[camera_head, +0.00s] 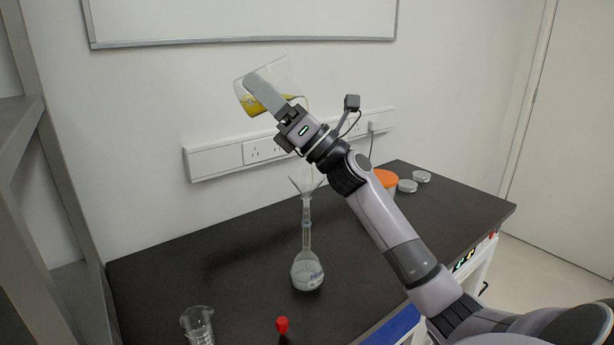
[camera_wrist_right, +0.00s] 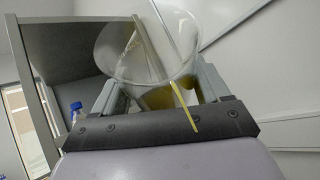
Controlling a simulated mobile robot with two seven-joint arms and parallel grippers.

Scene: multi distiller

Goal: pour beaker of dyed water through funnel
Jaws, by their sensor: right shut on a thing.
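A clear glass beaker (camera_head: 281,73) with yellow liquid is held in the air by my right gripper (camera_head: 265,92), which is shut on it. The beaker is tilted, its mouth toward the right. In the right wrist view the beaker (camera_wrist_right: 118,50) sits between the jaws, with a yellow streak running downward. A thin stream seems to show by its lip in the head view, but it is faint. Below stands a clear funnel (camera_head: 307,184) in the neck of a round-bottomed flask (camera_head: 307,272), upright on the black table. The flask holds pale contents. My left gripper is not in view.
An empty-looking small beaker (camera_head: 198,325) and a red-capped item (camera_head: 283,326) stand at the table's front. An orange-lidded container (camera_head: 386,178) and glass dishes (camera_head: 421,176) are at the back right. A grey shelf frame (camera_head: 45,170) borders the left. The black table (camera_head: 190,265) is clear left of the flask.

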